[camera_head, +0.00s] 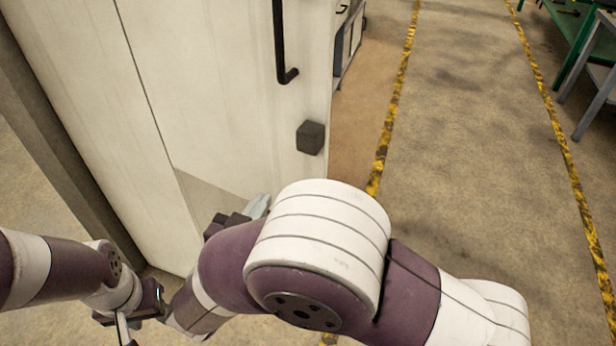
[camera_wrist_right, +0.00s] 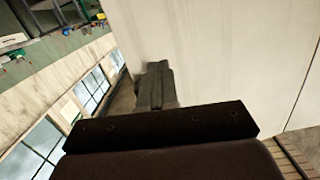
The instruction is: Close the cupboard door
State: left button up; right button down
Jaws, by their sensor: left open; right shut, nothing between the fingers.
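The cupboard's pale door (camera_head: 225,80) fills the upper left of the head view, with a long black handle (camera_head: 281,45) and a dark block (camera_head: 310,137) near its right edge. A thin dark seam runs down the pale surface to the left. I cannot tell how far the door stands from its frame. My right gripper (camera_head: 258,206) is shut and empty close to the door's lower part, partly hidden by my arm. In the right wrist view its fingers (camera_wrist_right: 154,86) point along the pale panel (camera_wrist_right: 220,55); contact is unclear. My left gripper (camera_head: 124,328) is open and empty at lower left, below the cupboard.
A green-framed workbench (camera_head: 575,40) stands at the far right. Yellow floor lines (camera_head: 398,85) run past the cupboard. The floor (camera_head: 465,130) between the cupboard and the bench is clear. A grey unit (camera_head: 347,45) stands beyond the door's right edge.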

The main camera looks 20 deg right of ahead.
aim_at(316, 163)
jog(key=s+d+m+g+h, duration=0.1)
jog(key=s+h, duration=0.2)
jog(key=s, duration=0.2)
jog(key=x, duration=0.4)
jog(key=p+x, duration=0.1)
jog(key=x, duration=0.8)
jog(key=shift+w+r, duration=0.25)
jog(key=shift+r, duration=0.1)
jog(key=shift+w+d, duration=0.1)
